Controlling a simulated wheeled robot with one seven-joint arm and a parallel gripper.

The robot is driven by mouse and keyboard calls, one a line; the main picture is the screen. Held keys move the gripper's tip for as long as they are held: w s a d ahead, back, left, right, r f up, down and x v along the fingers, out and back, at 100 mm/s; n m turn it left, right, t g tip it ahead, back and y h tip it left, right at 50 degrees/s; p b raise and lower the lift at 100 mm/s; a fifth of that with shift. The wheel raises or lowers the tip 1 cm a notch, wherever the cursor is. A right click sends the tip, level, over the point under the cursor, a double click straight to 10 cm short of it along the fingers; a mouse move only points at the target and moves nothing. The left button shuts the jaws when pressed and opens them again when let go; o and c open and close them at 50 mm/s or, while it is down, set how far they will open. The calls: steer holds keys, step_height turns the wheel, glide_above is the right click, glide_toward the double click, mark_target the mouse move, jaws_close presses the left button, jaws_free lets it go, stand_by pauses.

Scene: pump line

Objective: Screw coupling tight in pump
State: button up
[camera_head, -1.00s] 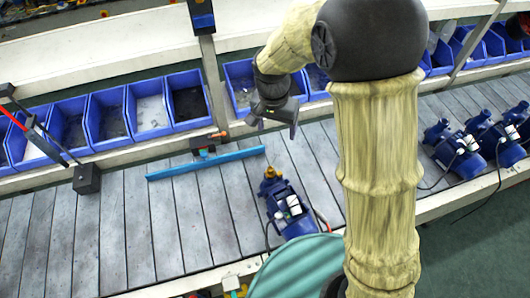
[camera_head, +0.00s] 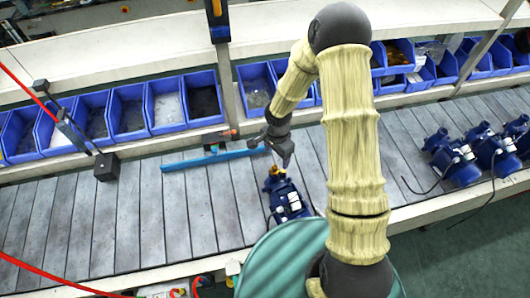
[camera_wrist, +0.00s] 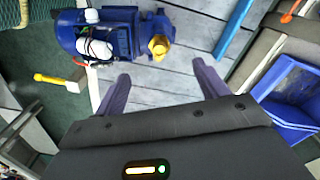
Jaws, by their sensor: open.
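The blue pump (camera_head: 287,200) stands on the slatted conveyor, and a brass-coloured coupling (camera_head: 275,172) sits at its far end. In the wrist view the pump (camera_wrist: 105,38) lies at the upper left, with the yellow-brass coupling (camera_wrist: 159,47) at its right end. My gripper (camera_head: 285,160) is above the pump's coupling end. In the wrist view my gripper (camera_wrist: 172,88) is open and empty, its two purple-grey fingers apart, with the coupling beyond the gap between them. I cannot tell how deep the coupling is seated.
A blue bar (camera_head: 212,160) lies across the conveyor left of the pump. Blue bins (camera_head: 165,107) line the shelf behind. More blue pumps (camera_head: 455,160) stand on the right. The conveyor left of the pump (camera_head: 140,215) is clear.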

mark_target(275, 167)
steer(key=shift+s+a+f, duration=0.1)
steer(key=shift+a+f, duration=0.05)
steer(key=shift+f, duration=0.1)
steer(key=shift+f+b, duration=1.3)
steer(key=shift+f, duration=0.65)
steer(key=shift+f+b, duration=0.4)
steer(key=shift+b, duration=0.1)
steer(key=shift+f+b, duration=1.05)
steer(key=shift+b, duration=0.7)
jaws_close()
steer(key=c, duration=0.7)
jaws_free()
